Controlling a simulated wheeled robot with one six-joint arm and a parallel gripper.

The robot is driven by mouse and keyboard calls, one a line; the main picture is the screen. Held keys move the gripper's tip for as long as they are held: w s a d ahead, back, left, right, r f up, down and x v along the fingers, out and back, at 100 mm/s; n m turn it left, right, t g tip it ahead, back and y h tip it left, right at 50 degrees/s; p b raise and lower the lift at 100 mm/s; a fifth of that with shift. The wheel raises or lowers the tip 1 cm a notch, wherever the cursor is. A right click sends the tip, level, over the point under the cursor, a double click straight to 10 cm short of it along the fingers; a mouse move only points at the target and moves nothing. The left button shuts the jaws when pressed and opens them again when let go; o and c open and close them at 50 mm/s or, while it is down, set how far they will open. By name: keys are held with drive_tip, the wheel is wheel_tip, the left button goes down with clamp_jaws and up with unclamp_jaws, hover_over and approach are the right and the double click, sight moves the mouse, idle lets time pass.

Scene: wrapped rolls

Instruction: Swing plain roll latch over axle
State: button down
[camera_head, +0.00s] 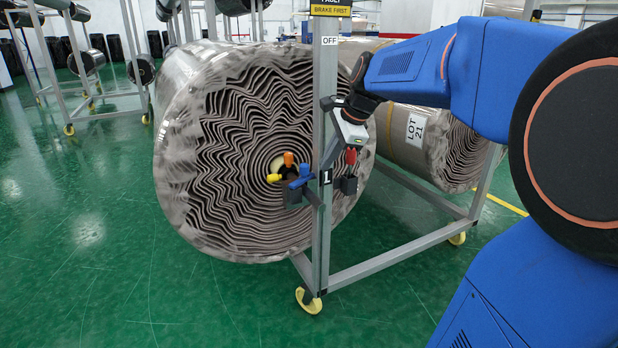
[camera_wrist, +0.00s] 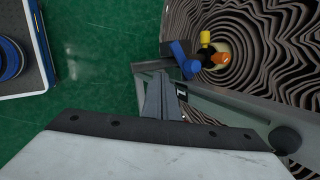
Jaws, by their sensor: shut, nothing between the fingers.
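The large near roll (camera_head: 215,150), with wavy end layers and no lot tag that I can see, hangs by the grey post (camera_head: 326,75). At its core are the axle end with an orange knob (camera_head: 288,159), a yellow knob (camera_head: 273,178) and a blue lever (camera_head: 302,176), which also shows in the wrist view (camera_wrist: 180,56). Which piece is the latch I cannot tell for sure. A red handle (camera_head: 350,156) sits above a black block right of the post. My gripper (camera_head: 334,160) is shut and empty beside the post, right of the blue lever; its fingers (camera_wrist: 165,98) point toward it.
A second roll tagged LOT 21 (camera_head: 415,135) lies behind to the right. The stand's lower rail (camera_head: 400,252) and yellow caster (camera_head: 309,301) are below. A BRAKE FIRST sign (camera_head: 331,10) tops the post.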

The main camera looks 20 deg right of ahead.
sight(296, 181)
drive_tip(key=w+f+m, duration=0.2)
drive_tip(key=f+m, duration=0.1)
drive_tip(key=w+f+m+g, duration=0.1)
drive_tip(key=w+f+m, duration=0.1)
drive_tip(key=f+m, duration=0.1)
drive_tip(key=w+a+f+m, duration=0.1)
drive_tip(key=w+f+m, duration=0.1)
drive_tip(key=m, duration=0.2)
drive_tip(key=shift+w+f, duration=0.35)
drive_tip(key=shift+f, duration=0.05)
drive_tip(key=shift+w+a, duration=0.35)
drive_tip(key=shift+w, duration=0.45)
drive_tip(key=shift+w+a, duration=0.1)
drive_tip(key=shift+a, duration=0.15)
drive_tip(key=shift+w+a, duration=0.55)
drive_tip(key=shift+a, duration=0.15)
drive_tip(key=shift+w+a, duration=0.35)
drive_tip(key=shift+w, duration=0.15)
